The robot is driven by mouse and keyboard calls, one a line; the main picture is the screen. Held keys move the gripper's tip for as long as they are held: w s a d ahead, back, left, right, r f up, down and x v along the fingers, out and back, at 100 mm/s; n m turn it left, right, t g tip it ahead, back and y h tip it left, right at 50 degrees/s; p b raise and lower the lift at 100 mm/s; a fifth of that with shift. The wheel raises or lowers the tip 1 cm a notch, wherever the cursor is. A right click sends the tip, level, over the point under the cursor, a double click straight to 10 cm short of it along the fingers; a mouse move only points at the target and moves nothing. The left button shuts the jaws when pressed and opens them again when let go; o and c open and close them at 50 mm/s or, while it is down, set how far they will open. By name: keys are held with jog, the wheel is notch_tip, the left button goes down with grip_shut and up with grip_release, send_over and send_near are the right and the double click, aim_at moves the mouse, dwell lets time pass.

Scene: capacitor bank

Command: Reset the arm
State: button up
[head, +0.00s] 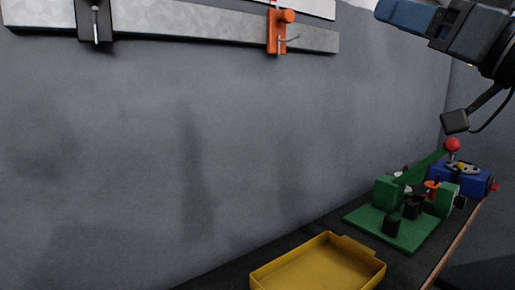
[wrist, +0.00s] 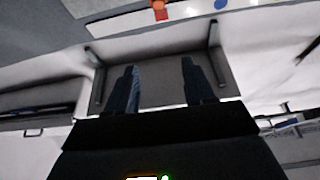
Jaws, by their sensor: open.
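My gripper shows in the wrist view (wrist: 158,72) as two dark blue fingers set well apart, with nothing between them. In the head view my gripper (head: 392,12) is at the upper right, raised above the bench and pointing left. It touches nothing there, and only one side of its fingers shows clearly. My arm enters from the right edge, and most of it is out of the picture.
A green fixture (head: 405,236) with a red-knobbed lever (head: 452,145) stands on the bench below, in front of a blue box (head: 475,183). A yellow tray (head: 345,245) is nearer. A metal rail (head: 190,22) with an orange clamp (head: 277,32) runs along the grey wall.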

notch_tip(320, 180, down, 20)
jog(key=d+m+t+h, duration=0.2)
jog(key=m+h, duration=0.5)
jog(key=m, duration=0.1)
jog(key=s+f+m+g+h, duration=0.15)
jog(key=s+f, duration=0.25)
jog(key=f, duration=0.4)
jog(key=s+f+m+h, duration=0.1)
jog(key=s+f+h, duration=0.25)
jog(key=f, duration=0.45)
jog(key=s+f+g+h, duration=0.1)
jog(key=s+f, duration=0.4)
jog(key=s, duration=0.4)
jog(key=s+f+g+h, duration=0.1)
jog(key=s+f, duration=0.5)
jog(key=s, duration=0.2)
jog(key=s+n+g+y, duration=0.1)
jog(key=s+n+g, duration=0.1)
jog(key=s, duration=1.3)
jog(key=shift+s+d+f+n, duration=0.25)
jog(key=shift+s+n, duration=0.1)
jog(key=shift+n, duration=0.5)
